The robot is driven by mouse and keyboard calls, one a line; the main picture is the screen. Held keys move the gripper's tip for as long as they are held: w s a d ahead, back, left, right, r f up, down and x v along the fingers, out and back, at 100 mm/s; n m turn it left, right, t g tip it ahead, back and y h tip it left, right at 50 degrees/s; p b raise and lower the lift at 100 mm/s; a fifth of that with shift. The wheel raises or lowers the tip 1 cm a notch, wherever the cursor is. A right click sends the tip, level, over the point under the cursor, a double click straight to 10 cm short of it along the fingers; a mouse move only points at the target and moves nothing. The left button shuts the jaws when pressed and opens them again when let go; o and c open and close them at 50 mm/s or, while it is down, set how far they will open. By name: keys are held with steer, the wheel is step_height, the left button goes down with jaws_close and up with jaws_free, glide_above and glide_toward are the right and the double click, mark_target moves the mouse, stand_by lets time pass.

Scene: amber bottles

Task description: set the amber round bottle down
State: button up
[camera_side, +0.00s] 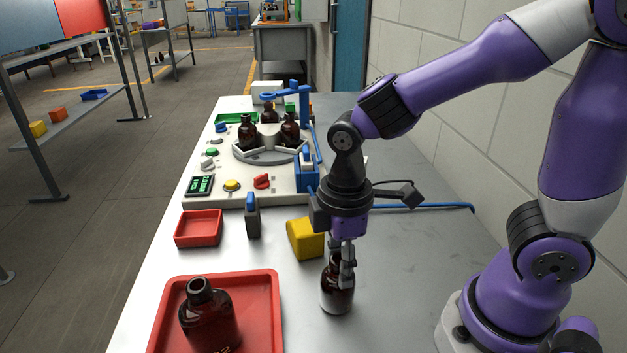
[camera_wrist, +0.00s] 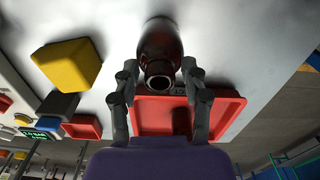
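The amber round bottle (camera_side: 337,297) stands upright at the right of the red tray, with its base at the grey table top; I cannot tell whether it bears fully on the table. Its open mouth (camera_wrist: 159,84) faces the camera in the wrist view. My gripper (camera_side: 343,280) points down over it, with the fingers at its upper part. In the wrist view my gripper (camera_wrist: 159,70) has one finger on each side of the bottle's neck and shoulder. The fingertips are close to the glass; whether they touch it is unclear. The neck is partly hidden in the side view.
A red tray (camera_side: 262,282) holds another amber bottle (camera_side: 208,318) on the left. A yellow block (camera_side: 304,239) stands close behind my gripper. A small red bin (camera_side: 199,229) and a dark blue upright item (camera_side: 252,216) are farther back, before a white machine (camera_side: 222,167) carrying several bottles.

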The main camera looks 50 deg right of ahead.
stand_by(0.3)
step_height(320, 180, up, 12)
steer(key=s+d+f+m+t, duration=0.1)
steer(key=d+m+t, duration=0.4)
steer(key=m, duration=0.5)
steer(key=shift+s+d+f+t, duration=0.3)
steer(key=shift+d+f, duration=0.1)
steer(key=shift+d, duration=0.25)
